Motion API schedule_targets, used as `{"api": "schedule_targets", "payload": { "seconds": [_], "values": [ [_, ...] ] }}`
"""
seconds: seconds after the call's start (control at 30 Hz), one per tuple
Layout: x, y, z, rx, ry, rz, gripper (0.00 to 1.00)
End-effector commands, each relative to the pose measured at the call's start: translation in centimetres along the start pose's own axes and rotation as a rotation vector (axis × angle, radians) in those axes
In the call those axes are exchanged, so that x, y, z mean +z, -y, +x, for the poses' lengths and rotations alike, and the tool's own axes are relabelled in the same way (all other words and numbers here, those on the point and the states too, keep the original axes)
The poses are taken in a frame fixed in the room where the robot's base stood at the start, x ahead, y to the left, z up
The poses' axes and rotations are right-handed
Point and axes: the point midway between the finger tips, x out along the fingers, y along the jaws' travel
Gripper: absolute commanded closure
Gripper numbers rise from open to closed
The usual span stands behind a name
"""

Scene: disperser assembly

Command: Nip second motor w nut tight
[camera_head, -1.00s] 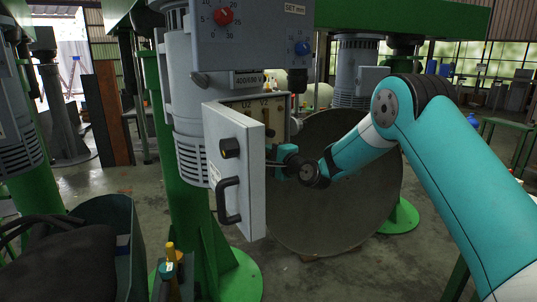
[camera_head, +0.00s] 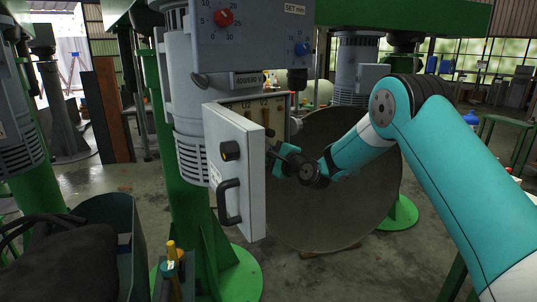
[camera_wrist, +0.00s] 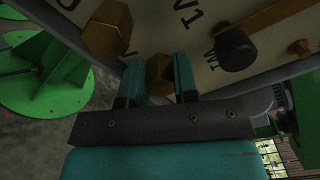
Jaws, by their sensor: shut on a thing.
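In the wrist view, my gripper (camera_wrist: 158,82) has its two teal fingers on either side of a brass hex nut (camera_wrist: 157,68) at the terminal panel (camera_wrist: 205,30), and it is shut on that nut. A larger-looking brass hex nut (camera_wrist: 107,28) stands up and left of it. A mark reading V1 is printed above the gripped nut. In the head view, my gripper (camera_head: 279,157) reaches from the right into the open terminal box, in front of the panel (camera_head: 254,112). The nut's contact with the panel is hidden there.
The box door (camera_head: 237,170), with black handle and knob, stands open left of my gripper. A black knob-like part (camera_wrist: 237,50) and a brass strip (camera_wrist: 256,29) lie right of the nut. A large grey disc (camera_head: 335,215) stands behind my arm.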

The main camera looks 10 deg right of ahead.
Motion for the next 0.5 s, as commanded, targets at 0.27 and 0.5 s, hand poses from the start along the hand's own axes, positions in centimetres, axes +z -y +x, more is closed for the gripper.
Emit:
{"api": "schedule_targets", "payload": {
  "seconds": [0.27, 0.5],
  "values": [
    [-0.11, -0.07, -0.04, 0.001, -0.002, 0.001, 0.47],
    [-0.03, -0.1, -0.08, 0.001, -0.001, 0.0, 0.47]
  ]
}}
